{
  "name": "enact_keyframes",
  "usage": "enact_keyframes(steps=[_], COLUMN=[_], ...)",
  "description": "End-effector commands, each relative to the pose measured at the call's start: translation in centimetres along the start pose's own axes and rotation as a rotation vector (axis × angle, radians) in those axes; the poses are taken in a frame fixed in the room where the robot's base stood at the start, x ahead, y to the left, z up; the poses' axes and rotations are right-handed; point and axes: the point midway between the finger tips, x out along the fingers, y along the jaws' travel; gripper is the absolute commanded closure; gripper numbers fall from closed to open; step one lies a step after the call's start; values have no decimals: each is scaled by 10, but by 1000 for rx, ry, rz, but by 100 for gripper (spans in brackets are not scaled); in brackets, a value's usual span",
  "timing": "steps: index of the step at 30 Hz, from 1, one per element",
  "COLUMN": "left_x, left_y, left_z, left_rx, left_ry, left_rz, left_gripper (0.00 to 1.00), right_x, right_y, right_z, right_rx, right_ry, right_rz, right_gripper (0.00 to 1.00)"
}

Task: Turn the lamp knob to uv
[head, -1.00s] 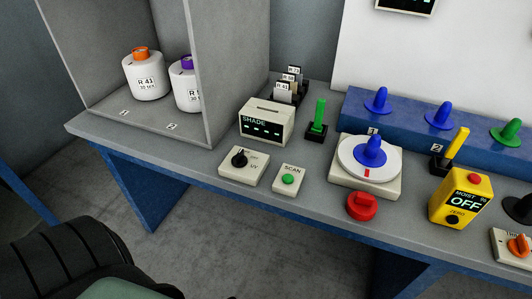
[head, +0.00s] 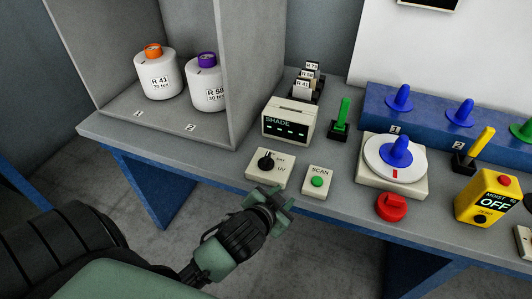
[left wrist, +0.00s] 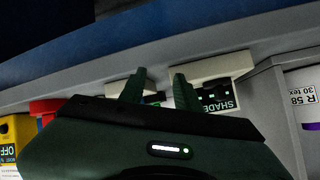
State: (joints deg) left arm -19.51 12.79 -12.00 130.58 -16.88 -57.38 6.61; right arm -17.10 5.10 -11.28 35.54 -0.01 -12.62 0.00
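The black lamp knob (head: 265,162) sits on a cream box (head: 257,178) near the table's front edge. Its labels include UV at the lower right; the pointer seems turned up, away from UV, but is small. My left gripper (head: 279,199) is just in front of and below this box in the head view, apart from the knob and empty. In the left wrist view its two fingers (left wrist: 158,90) stand apart with a gap between them. A cream box, seemingly the lamp box (left wrist: 218,66), shows just right of them; the knob is not clear there. My right gripper is not in view.
The SCAN box (head: 318,183) with a green button stands right of the lamp box. The SHADE box (head: 290,122) is behind. A red knob (head: 392,207) and a turntable (head: 390,180) with a blue cone are farther right. Two bobbins stand in the grey booth (head: 190,132).

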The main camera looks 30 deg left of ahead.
Motion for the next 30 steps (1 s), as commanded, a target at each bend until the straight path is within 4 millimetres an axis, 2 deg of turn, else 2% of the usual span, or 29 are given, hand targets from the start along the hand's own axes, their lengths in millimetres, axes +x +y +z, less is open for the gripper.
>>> enact_keyframes(steps=[1,4,8,9,11,12,14,17,19,22,23,24,26,27,29,30], left_x=[6,9,-9,-21,-42,-56,-76,-94,-92,-69,-59,-44,-22,-9,5,11], left_y=[-7,-17,-15,-8,10,26,52,96,118,125,120,108,79,54,14,-14], left_z=[-28,-90,-189,-220,-259,-278,-295,-294,-276,-233,-219,-200,-173,-157,-138,-129], left_rx=[29,98,260,335,466,565,728,1041,1284,1644,1748,1882,2061,2156,2263,2312], left_ry=[95,309,680,812,1007,1125,1284,1476,1543,1516,1478,1402,1248,1123,922,788], left_rz=[-28,-77,-119,-119,-101,-77,-24,112,240,459,531,631,774,864,985,1053], left_gripper=[67,67,67,67,67,67,67,67,67,67,67,67,67,67,67,67], right_x=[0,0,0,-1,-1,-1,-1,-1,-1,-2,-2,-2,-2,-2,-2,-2], right_y=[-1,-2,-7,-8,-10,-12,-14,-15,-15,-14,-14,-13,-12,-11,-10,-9], right_z=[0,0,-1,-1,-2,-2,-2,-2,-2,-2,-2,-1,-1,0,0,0], right_rx=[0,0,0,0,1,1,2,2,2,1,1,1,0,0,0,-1], right_ry=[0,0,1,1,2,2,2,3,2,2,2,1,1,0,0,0], right_rz=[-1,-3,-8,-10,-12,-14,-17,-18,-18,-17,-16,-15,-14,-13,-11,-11], right_gripper=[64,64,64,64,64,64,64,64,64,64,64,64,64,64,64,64])
